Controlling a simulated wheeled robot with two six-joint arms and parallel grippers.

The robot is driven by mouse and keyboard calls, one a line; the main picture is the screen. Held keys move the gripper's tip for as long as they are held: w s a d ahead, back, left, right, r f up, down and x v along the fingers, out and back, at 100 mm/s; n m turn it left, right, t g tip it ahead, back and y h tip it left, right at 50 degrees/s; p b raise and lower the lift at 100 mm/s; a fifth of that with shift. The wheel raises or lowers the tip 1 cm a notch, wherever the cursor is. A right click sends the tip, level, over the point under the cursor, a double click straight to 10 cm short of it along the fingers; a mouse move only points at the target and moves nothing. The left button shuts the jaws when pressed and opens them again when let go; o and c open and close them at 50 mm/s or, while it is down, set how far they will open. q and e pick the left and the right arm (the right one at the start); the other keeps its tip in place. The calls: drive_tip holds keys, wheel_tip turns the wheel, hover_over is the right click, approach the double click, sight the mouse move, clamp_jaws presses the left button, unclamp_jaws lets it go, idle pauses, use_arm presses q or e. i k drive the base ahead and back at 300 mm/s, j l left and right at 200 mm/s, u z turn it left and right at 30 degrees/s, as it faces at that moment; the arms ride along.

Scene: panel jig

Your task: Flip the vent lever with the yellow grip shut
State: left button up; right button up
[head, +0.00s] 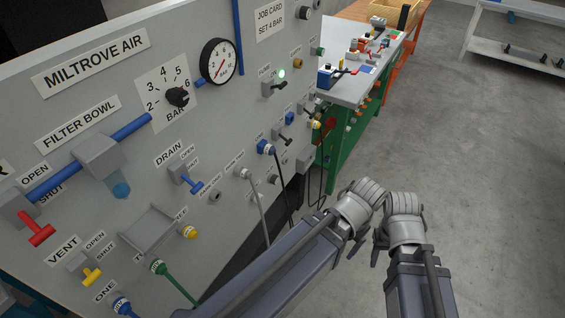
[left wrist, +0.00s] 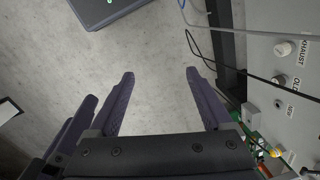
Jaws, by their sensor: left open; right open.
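The vent lever with the yellow grip (head: 91,276) is at the lower left of the grey panel in the head view, beside the labels VENT, OPEN and SHUT. Its grip slants down and right from its mount; I cannot tell its exact setting. My left gripper (head: 360,210) and right gripper (head: 403,222) are close together over the floor, well to the right of the lever and apart from it. In the left wrist view my left gripper (left wrist: 160,74) is open and empty over bare floor. My right gripper is open, with its fingers partly hidden in the head view.
A red-gripped lever (head: 38,230) sits just above left of the yellow one. A blue drain lever (head: 192,184), a bracket (head: 152,232) and a green hose (head: 178,284) are near. A green bench (head: 345,150) stands beyond the panel.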

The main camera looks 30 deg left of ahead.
sight(92, 277)
drive_tip(key=k+l+u, duration=0.2)
drive_tip(key=k, duration=0.25)
drive_tip(key=u, duration=2.15)
drive_tip(key=j+u, duration=0.15)
drive_tip(key=u, duration=0.3)
